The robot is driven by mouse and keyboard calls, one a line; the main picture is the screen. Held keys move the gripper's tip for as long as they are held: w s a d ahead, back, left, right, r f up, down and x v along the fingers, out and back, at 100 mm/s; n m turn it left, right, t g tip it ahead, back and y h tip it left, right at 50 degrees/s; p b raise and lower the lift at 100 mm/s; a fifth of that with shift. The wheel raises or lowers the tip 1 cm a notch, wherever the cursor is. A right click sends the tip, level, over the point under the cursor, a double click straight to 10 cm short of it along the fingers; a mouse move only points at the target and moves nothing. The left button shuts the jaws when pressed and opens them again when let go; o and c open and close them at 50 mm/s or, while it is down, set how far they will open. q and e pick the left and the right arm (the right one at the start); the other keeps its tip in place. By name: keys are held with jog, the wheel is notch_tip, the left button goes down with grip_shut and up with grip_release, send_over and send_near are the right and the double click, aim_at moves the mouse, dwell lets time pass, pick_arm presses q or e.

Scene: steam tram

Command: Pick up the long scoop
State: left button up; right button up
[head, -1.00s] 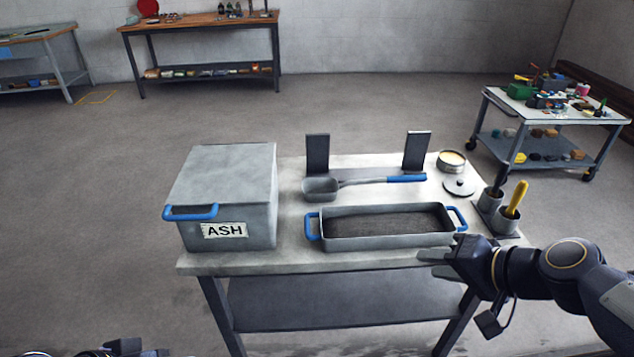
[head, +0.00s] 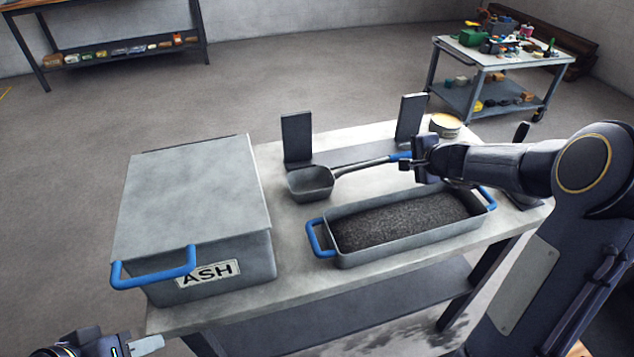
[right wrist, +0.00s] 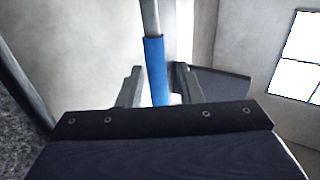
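The long scoop lies on the table, its grey bowl (head: 311,183) at the left and its handle running right to a blue grip. In the head view my right gripper (head: 411,162) is at that blue grip and hides its far end. In the right wrist view the blue grip (right wrist: 155,70) passes between the two fingers of my right gripper (right wrist: 158,88), with a small gap visible on each side, so the fingers look open around it. My left gripper (head: 146,345) is only partly in view at the bottom left, away from the scoop.
A grey tray (head: 350,262) of dark granules with blue handles stands in front of the scoop. A lidded ASH box (head: 190,215) fills the left of the table (head: 290,285). Two upright plates (head: 297,138) stand behind the scoop. A round tin (head: 445,125) is behind my right gripper.

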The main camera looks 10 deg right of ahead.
jog(key=x, duration=0.4)
jog(key=shift+w+a+f, duration=0.15)
jog(key=shift+w+f, duration=0.1)
jog(key=shift+f, duration=0.1)
grip_shut()
